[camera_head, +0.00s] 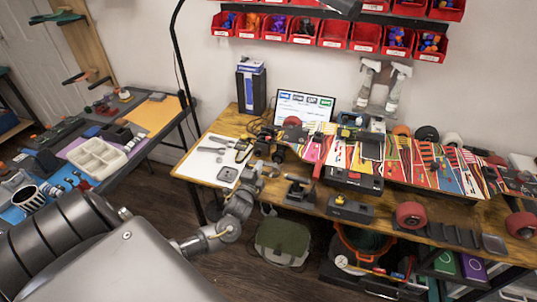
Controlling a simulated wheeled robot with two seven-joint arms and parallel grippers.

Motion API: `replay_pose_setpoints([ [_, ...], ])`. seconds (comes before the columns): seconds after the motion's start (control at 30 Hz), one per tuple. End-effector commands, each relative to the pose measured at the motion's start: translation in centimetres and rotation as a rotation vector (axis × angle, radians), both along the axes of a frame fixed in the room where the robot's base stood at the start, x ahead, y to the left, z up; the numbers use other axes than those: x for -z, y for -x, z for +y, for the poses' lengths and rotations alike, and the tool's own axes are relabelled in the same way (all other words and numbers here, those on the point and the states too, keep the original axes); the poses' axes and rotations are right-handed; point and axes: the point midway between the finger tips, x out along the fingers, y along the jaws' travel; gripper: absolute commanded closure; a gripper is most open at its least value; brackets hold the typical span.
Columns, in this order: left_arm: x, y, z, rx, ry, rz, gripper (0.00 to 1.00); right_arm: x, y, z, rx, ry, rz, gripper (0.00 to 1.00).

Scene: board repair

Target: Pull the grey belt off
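A long skateboard with a colourful striped deck (438,171) lies along the workbench, with a red wheel (410,215) at its near side and another red wheel (521,226) further right. I cannot pick out the grey belt; it is too small or hidden at this distance. My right gripper is not in view.
The wooden workbench (205,165) carries a white tool sheet (221,154), a monitor (303,107), a blue-black box (251,88) and spray bottles (396,88). Red bins hang above. A side table (150,140) stands left. A green bag (283,242) lies on the floor.

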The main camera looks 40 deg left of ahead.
Motion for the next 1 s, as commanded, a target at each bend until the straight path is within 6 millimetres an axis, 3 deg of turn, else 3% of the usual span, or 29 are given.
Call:
replay_pose_setpoints([
  [1.0, -0.1, 5.0, -1.7, 0.000, 0.000, 0.000, 1.00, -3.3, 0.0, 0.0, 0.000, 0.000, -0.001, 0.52],
])
